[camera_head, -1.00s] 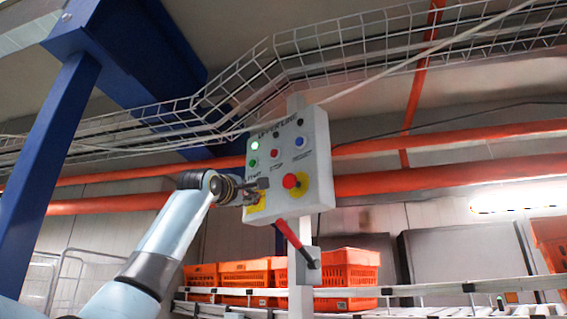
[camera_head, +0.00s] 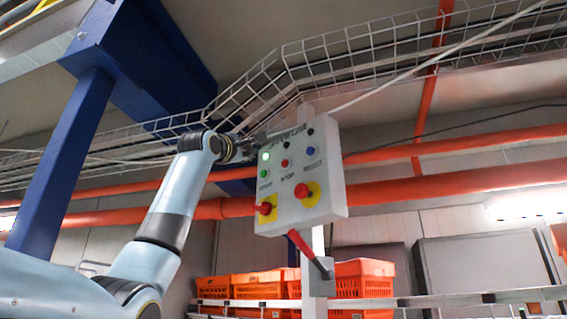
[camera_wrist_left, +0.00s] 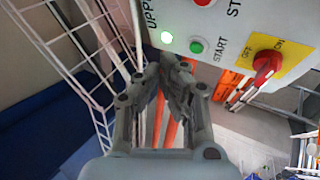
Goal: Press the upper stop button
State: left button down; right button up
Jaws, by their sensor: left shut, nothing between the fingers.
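The grey control box (camera_head: 335,205) labelled for the upper line hangs on a post. Its red stop button (camera_head: 285,163) sits mid-panel above the word STOP; in the left wrist view a red button (camera_wrist_left: 203,2) is cut by the top edge. My left gripper (camera_head: 262,138) is at the box's upper left corner, partly covering the label, up and left of the stop button. My right gripper is not in view.
The green start button (camera_head: 264,174), blue reset button (camera_head: 310,151), red mushroom button (camera_head: 314,187) and red rotary switch (camera_head: 266,208) share the panel. A wire cable tray (camera_head: 250,105) runs close behind the gripper. A red lever (camera_head: 308,255) is below; orange totes (camera_head: 365,268) stand behind.

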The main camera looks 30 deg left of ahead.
aim_at(286, 164)
pick_arm(q)
jog(key=w+d+p, duration=0.2)
jog(key=w+p, duration=0.1)
jog(key=w, duration=0.5)
jog(key=shift+d, duration=0.2)
jog(key=shift+w, duration=0.1)
dwell(1.1)
jog(key=shift+w+d, duration=0.15)
jog(key=shift+w, duration=0.25)
